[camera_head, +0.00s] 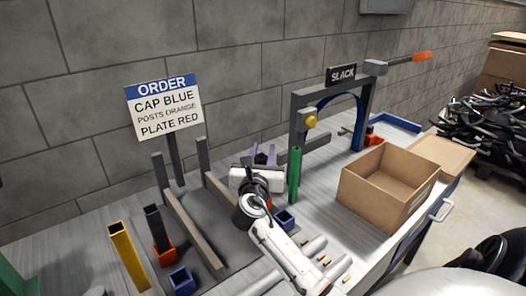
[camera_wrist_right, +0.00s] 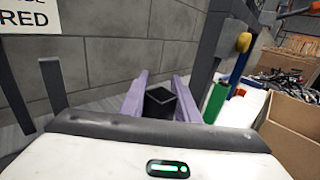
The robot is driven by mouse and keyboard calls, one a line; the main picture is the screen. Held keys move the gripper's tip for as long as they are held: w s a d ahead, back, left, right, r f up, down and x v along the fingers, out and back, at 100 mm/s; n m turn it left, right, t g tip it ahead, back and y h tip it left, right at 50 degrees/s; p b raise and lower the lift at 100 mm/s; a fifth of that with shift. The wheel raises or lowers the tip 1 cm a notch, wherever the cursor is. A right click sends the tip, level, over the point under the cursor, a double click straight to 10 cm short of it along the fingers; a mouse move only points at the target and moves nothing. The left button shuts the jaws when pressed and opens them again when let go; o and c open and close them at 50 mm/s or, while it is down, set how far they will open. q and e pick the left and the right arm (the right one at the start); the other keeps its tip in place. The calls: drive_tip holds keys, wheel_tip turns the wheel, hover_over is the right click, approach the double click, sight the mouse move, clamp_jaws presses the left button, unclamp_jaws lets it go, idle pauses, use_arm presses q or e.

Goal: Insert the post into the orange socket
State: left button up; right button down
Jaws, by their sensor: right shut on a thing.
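My right gripper (camera_head: 263,157) is over the middle of the bench. In the right wrist view, its purple fingers (camera_wrist_right: 161,100) are shut on a dark square post (camera_wrist_right: 160,102), whose open top end shows. The post's lower end is hidden. An orange socket (camera_head: 165,256) stands at the left with another dark post (camera_head: 154,222) upright in it. A small orange patch (camera_head: 268,201) shows beside my right wrist, mostly hidden; I cannot tell whether it is a socket. My left gripper is not in view.
A yellow post (camera_head: 128,256) and a blue socket (camera_head: 180,279) are at the left. A green post (camera_head: 295,174) and another blue socket (camera_head: 285,220) are near my right wrist. Grey uprights, a SLACK gate (camera_head: 341,74) and an open cardboard box (camera_head: 388,187) stand around.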

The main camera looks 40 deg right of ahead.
drive_tip(key=shift+f+b, duration=0.45)
drive_tip(key=shift+f, duration=0.35)
drive_tip(key=c, duration=1.3)
unclamp_jaws()
drive_tip(key=shift+r, duration=0.1)
drive_tip(key=v, duration=1)
drive_tip(key=shift+a, duration=0.15)
drive_tip(key=shift+s, duration=0.1)
